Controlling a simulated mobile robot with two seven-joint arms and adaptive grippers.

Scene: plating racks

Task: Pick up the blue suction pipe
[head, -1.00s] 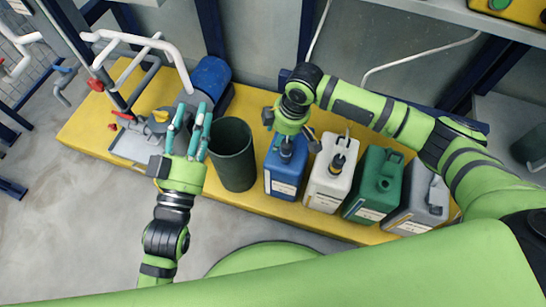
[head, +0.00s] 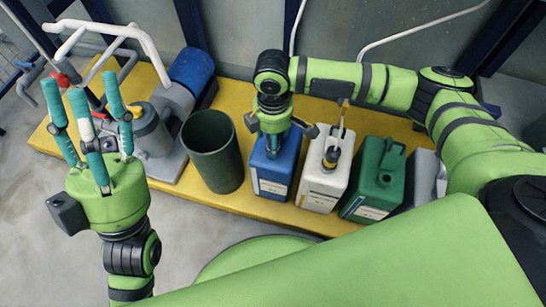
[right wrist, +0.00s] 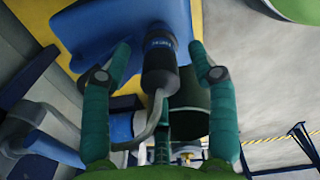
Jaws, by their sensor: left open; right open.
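The blue suction pipe (right wrist: 160,62) shows in the right wrist view as a dark cylinder with a blue band and a grey hose. It stands at the blue canister (head: 274,172), whose blue body fills the upper left of the wrist view. My right gripper (right wrist: 160,55) is open, with fingers on both sides of the pipe and a third finger below it; I cannot tell if any touches. In the head view the right gripper (head: 275,138) is above the blue canister and hides most of the pipe. My left gripper (head: 88,105) is open and empty, fingers up, at the left.
A dark green bin (head: 212,152) stands left of the blue canister. A white canister (head: 322,180), a green canister (head: 374,185) and a partly hidden grey canister (head: 424,175) stand to its right on the yellow platform (head: 168,178). A pump with a blue motor (head: 192,70) and white pipes is behind left.

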